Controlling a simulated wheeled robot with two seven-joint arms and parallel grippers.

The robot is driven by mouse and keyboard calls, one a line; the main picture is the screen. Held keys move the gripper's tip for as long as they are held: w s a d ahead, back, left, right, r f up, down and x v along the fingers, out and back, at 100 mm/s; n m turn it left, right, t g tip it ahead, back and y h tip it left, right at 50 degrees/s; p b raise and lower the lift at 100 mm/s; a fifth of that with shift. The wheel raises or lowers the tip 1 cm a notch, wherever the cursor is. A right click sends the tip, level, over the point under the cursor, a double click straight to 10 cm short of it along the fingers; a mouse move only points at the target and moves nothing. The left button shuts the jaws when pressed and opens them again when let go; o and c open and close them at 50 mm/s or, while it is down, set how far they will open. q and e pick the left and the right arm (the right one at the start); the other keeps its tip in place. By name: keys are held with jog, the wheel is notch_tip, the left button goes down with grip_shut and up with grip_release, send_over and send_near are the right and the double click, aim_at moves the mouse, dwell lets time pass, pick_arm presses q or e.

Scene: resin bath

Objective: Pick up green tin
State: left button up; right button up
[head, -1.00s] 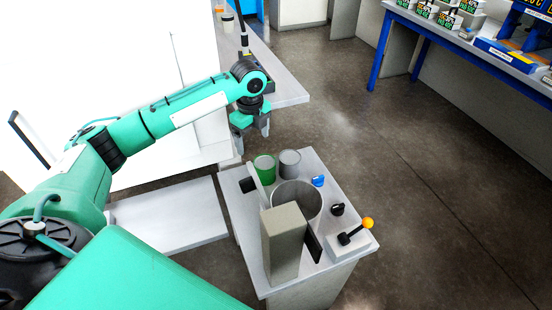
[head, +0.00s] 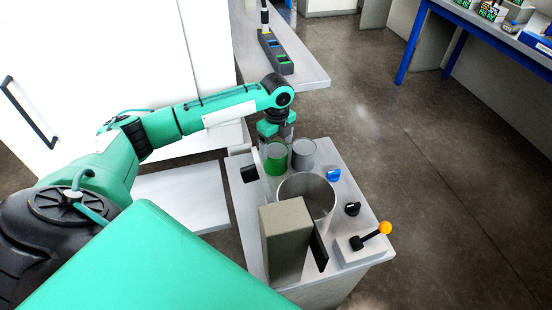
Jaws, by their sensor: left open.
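The green tin (head: 276,160) stands upright on the far part of the grey workbench (head: 335,233), touching or very close to a grey tin (head: 303,154) on its right. My left gripper (head: 275,143) points down at the far side of the green tin. It is open, and its fingertips are partly hidden behind the tins. I cannot tell whether a finger touches the green tin. My right gripper is not in view.
A round metal bath (head: 319,192) stands just nearer than the tins, with a tall grey-beige block (head: 286,240) in front. A blue knob (head: 333,175), a black knob (head: 352,209) and an orange-tipped lever (head: 385,228) line the right side. A light counter (head: 310,72) lies beyond.

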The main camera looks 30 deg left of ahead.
pick_arm(q)
notch_tip(320, 180, down, 2)
jog(key=shift+w, duration=0.1)
jog(key=shift+s+f+p, duration=0.15)
jog(key=shift+f+p, duration=0.05)
jog(key=shift+f, duration=1.15)
jog(key=shift+s+f+p, duration=0.1)
jog(key=shift+f+p, duration=0.05)
jog(key=shift+f, duration=1.15)
jog(key=c, duration=1)
jog(key=shift+r, duration=0.1)
jog(key=shift+c, duration=0.2)
